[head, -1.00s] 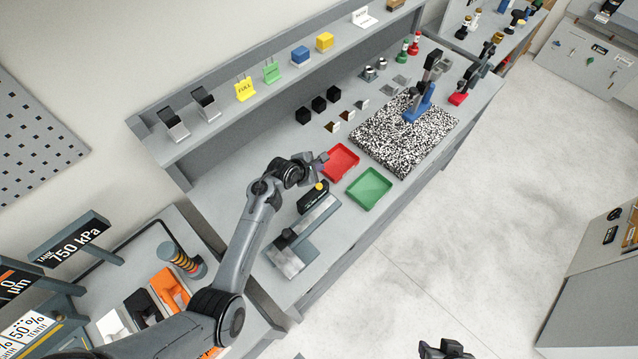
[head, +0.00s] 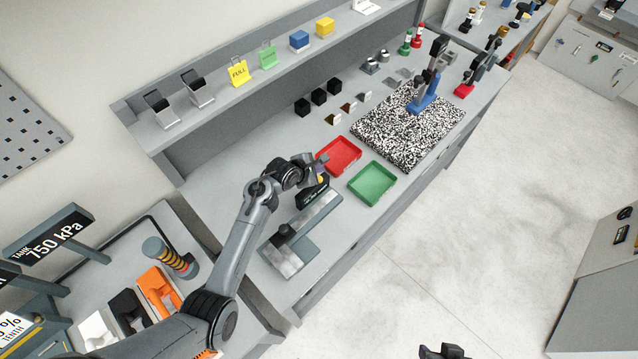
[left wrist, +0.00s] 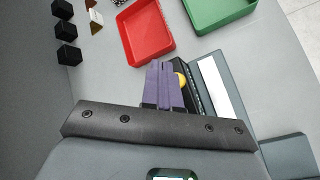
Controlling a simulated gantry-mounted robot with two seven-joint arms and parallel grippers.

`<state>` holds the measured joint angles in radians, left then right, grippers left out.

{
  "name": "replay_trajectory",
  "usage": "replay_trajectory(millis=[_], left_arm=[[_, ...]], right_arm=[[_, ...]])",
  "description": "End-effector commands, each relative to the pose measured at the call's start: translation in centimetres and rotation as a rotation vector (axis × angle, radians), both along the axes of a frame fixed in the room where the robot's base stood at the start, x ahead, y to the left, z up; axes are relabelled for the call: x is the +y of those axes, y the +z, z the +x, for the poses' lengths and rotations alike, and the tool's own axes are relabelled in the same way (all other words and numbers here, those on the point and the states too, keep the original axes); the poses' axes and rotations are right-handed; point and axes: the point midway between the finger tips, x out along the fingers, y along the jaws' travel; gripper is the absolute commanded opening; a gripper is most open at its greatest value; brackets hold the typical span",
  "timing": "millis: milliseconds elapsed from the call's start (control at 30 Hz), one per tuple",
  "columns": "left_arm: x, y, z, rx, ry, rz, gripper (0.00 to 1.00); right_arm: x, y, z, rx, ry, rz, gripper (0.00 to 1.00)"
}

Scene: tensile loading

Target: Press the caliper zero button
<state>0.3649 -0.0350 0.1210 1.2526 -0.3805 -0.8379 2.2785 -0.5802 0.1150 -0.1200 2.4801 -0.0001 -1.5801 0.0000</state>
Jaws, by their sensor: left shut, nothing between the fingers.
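The caliper (head: 313,193) lies on the bench at the near left, with a dark display body and a long steel beam (head: 318,213). Its round yellow button (left wrist: 180,80) shows in the left wrist view just right of the fingers, partly hidden by them. My left gripper (head: 322,168) is over the caliper's far end, its purple fingers (left wrist: 163,84) shut together and empty. The fingertips are close to the button; I cannot tell whether they touch it. A dark part of what looks like my right gripper (head: 443,352) shows at the bottom edge, its fingers unclear.
A red tray (head: 339,156) and a green tray (head: 372,183) lie just beyond the caliper. A speckled plate (head: 405,130) carries a blue-based stand (head: 425,98). Several black cubes (head: 319,97) sit near the back. A shelf (head: 220,97) runs along the wall side.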

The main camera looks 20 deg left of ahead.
Motion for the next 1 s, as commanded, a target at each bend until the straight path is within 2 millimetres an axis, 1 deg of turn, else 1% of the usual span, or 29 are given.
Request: replay_trajectory(millis=[33, 100, 300, 1000], left_arm=[[0.0, -0.9, 0.0, 0.001, 0.0, -0.001, 0.0], [-0.1, -1.6, 0.0, 0.003, -0.001, -0.001, 0.0], [0.0, -2.6, 0.0, 0.0, -0.001, -0.001, 0.0], [0.0, -2.7, 0.0, 0.0, -0.001, -0.001, 0.0]], right_arm=[[0.0, -0.7, 0.0, 0.002, 0.0, 0.0, 0.43], [0.0, -0.9, 0.0, 0.002, 0.0, 0.0, 0.43], [0.0, -1.3, 0.0, 0.0, 0.0, 0.0, 0.43], [-0.2, -1.2, 0.0, -0.001, 0.006, -0.009, 0.43]])
